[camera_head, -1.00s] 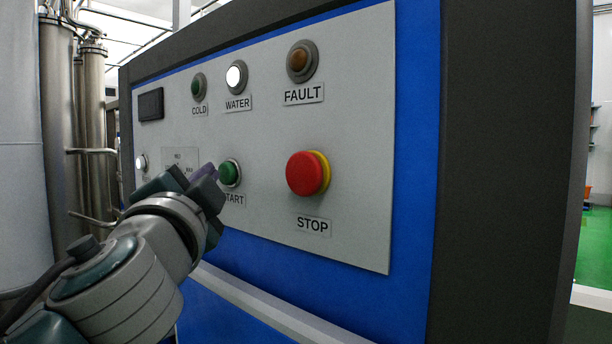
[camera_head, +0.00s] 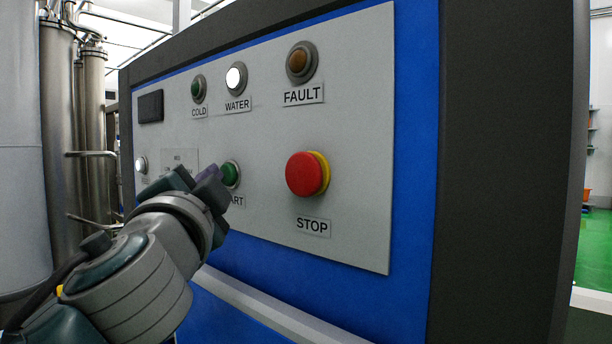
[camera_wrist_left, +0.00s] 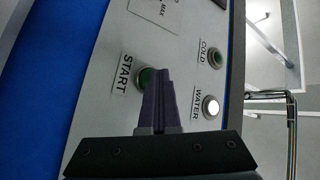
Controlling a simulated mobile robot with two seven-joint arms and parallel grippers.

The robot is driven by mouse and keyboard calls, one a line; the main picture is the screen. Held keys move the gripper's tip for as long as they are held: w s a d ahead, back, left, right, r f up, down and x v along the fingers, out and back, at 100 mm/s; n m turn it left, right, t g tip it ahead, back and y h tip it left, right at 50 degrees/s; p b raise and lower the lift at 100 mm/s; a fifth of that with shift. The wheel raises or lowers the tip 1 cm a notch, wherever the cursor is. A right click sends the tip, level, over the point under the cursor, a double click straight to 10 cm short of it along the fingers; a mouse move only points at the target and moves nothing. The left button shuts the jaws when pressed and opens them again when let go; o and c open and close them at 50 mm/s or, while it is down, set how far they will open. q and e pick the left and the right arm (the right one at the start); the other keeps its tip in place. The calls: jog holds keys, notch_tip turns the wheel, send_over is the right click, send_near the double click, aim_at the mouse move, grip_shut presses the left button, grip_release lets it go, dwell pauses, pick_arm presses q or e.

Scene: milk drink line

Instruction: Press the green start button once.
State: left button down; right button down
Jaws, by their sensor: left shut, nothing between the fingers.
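The green start button (camera_head: 230,174) sits in a grey ring on the grey control panel (camera_head: 265,130), with its START label partly hidden by my gripper. My left gripper (camera_head: 214,180) is shut and empty, its purple fingertips just in front of and left of the button in the head view. In the left wrist view the shut fingers (camera_wrist_left: 164,78) overlap the right part of the green button (camera_wrist_left: 147,76). I cannot tell whether the tips touch it. My right gripper is not in view.
The red STOP button (camera_head: 305,174) with its yellow collar stands out to the right of the start button. Above are the dark COLD lamp (camera_head: 198,88), the lit white WATER lamp (camera_head: 235,77) and the amber FAULT lamp (camera_head: 301,62). Steel pipes and tanks stand at the left.

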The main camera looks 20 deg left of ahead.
pick_arm(q)
jog(key=shift+w, duration=0.1)
dwell(0.5)
jog(key=shift+s+a, duration=0.3)
jog(key=shift+s, duration=0.5)
jog(key=s, duration=0.1)
jog(key=s+a, duration=0.1)
jog(key=s, duration=0.1)
jog(key=s+a+p, duration=0.1)
jog(key=shift+s, duration=0.3)
jog(key=shift+r, duration=0.1)
